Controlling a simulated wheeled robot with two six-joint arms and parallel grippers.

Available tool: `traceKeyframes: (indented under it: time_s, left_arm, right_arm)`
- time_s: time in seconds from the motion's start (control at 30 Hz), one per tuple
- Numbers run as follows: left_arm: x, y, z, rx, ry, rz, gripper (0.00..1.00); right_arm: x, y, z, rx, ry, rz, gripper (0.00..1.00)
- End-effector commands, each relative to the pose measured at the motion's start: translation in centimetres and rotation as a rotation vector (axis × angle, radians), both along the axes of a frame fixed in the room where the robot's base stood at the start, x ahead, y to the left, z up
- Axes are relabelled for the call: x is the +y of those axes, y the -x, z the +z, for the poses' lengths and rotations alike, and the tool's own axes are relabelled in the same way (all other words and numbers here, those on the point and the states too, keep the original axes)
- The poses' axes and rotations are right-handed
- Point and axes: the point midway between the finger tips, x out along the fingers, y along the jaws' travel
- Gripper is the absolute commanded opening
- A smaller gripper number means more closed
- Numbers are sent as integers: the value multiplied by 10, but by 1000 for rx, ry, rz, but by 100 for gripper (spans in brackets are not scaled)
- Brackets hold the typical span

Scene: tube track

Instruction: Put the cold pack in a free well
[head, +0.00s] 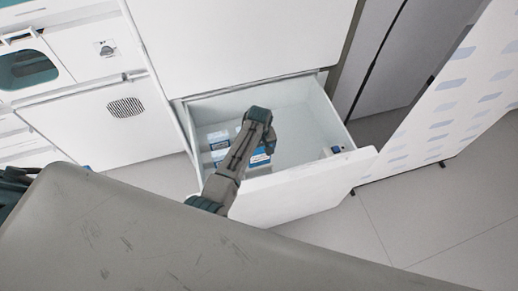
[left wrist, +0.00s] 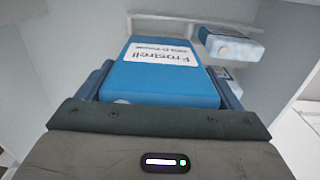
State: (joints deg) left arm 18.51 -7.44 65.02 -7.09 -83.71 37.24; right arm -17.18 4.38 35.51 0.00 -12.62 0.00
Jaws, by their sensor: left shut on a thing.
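The cold pack (left wrist: 160,80) is a blue block with a white label in the left wrist view. My left gripper (left wrist: 160,92) is shut on it, a finger along each side. In the head view, my left arm reaches into an open white drawer (head: 315,188), and the held pack (head: 261,159) shows partly behind the arm. Other white-and-blue packs (head: 217,139) are at the drawer's left side. One such pack (left wrist: 232,46) shows beyond the held one in the left wrist view. No well can be made out clearly. My right gripper is not in view.
The drawer's right part (head: 305,120) looks largely clear. A small blue-and-white item (head: 336,150) is near its front right corner. White cabinet fronts (head: 240,40) rise behind the drawer. A pale patterned panel (head: 450,100) stands to the right, and a grey surface (head: 150,235) fills the foreground.

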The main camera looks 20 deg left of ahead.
Motion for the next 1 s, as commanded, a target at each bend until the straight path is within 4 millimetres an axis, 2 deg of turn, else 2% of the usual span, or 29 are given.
traceKeyframes:
  time_s: [0.43,1.0]
  left_arm:
    - [0,-1,-2,-1,0,0,59]
    - [0,-1,-29,-1,0,0,59]
  right_arm:
    - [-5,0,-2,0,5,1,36]
    - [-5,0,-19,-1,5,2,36]
